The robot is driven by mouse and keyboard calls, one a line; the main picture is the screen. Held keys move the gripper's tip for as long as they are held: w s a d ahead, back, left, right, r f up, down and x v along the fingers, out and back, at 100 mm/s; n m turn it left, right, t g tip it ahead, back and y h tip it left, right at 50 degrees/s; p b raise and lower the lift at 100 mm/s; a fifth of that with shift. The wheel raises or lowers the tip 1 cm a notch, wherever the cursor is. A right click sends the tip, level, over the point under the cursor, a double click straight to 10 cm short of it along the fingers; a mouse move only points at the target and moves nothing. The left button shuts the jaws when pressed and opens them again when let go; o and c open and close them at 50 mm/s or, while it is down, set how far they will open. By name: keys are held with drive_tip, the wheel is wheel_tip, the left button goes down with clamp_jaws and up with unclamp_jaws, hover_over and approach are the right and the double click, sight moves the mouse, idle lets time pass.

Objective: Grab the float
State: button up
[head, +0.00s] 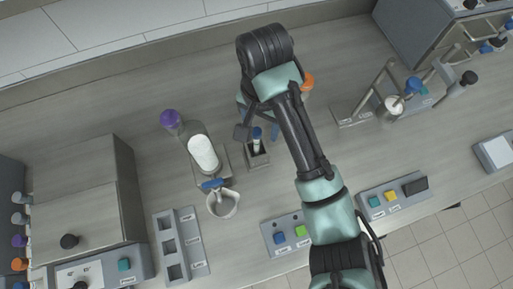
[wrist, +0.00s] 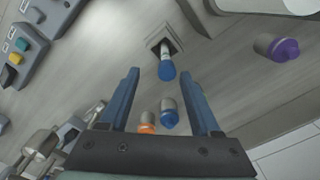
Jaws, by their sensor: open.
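A slim upright piece with a blue top, which I take to be the float (head: 257,134), stands in a small square holder (head: 257,158) in the middle of the counter. In the wrist view the float (wrist: 167,68) shows its round blue top just beyond my fingertips, and its pale stem rises from the holder's square hole (wrist: 161,46). My gripper (wrist: 161,82) is open and empty, with its fingers apart. The float lies ahead of the gap between them, and I see no contact. In the head view my wrist partly hides the gripper around the float.
A white cylinder (head: 203,153) and a blue-handled spout over a cup (head: 222,204) stand just left of the holder. A purple-capped bottle (head: 172,121) is behind them. Orange-capped (wrist: 147,122) and blue-capped (wrist: 169,116) bottles stand near my fingers. Button panels line the front.

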sight(256, 140)
wheel_tip(256, 140, down, 2)
drive_tip(key=shift+f+b, duration=0.2)
drive_tip(key=shift+b, duration=0.2)
drive_tip(key=f, duration=0.3)
drive_tip(key=a+f, duration=0.1)
drive_tip(key=f, duration=0.1)
drive_tip(key=shift+r, duration=0.1)
clamp_jaws()
idle(1.1)
